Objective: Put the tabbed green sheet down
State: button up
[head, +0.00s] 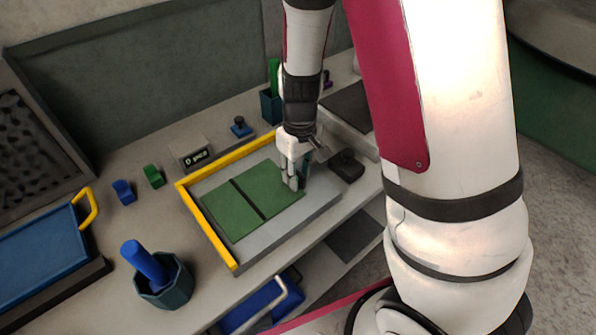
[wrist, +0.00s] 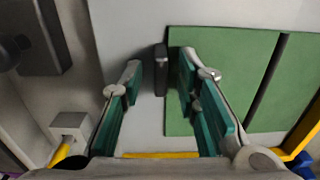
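The green sheet (head: 268,189) lies flat in the grey tray with yellow edging (head: 206,228); a dark stripe crosses the green area. In the wrist view the green sheet (wrist: 230,75) is at the right, and a small dark upright tab (wrist: 161,70) stands at its left edge. My gripper (head: 292,183) is low over the right end of the sheet. In the wrist view my gripper (wrist: 163,80) is open, with one finger on each side of the tab. A gap shows between the tab and the left finger; contact at the right finger is unclear.
A small display box (head: 191,154) stands behind the tray. A dark block (head: 346,165) is right of it. A teal cup with a blue handle (head: 163,283) is in front, left. Blue (head: 123,191) and green (head: 153,176) pieces stand at the left. The tray's front is bare.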

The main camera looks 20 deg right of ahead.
notch_tip(320, 180, up, 12)
jog(key=r+p, duration=0.1)
jog(key=s+r+m+t, duration=0.1)
jog(key=s+r+t, duration=0.1)
jog(key=s+r, duration=0.4)
jog(key=s+d+r+m+t, duration=0.1)
jog(key=s+r+m+t, duration=0.1)
jog(key=s+r, duration=0.5)
jog(key=s, duration=0.5)
jog(key=shift+s+r+m+t, duration=0.2)
jog(key=shift+m+t, duration=0.1)
jog(key=shift+t, duration=0.1)
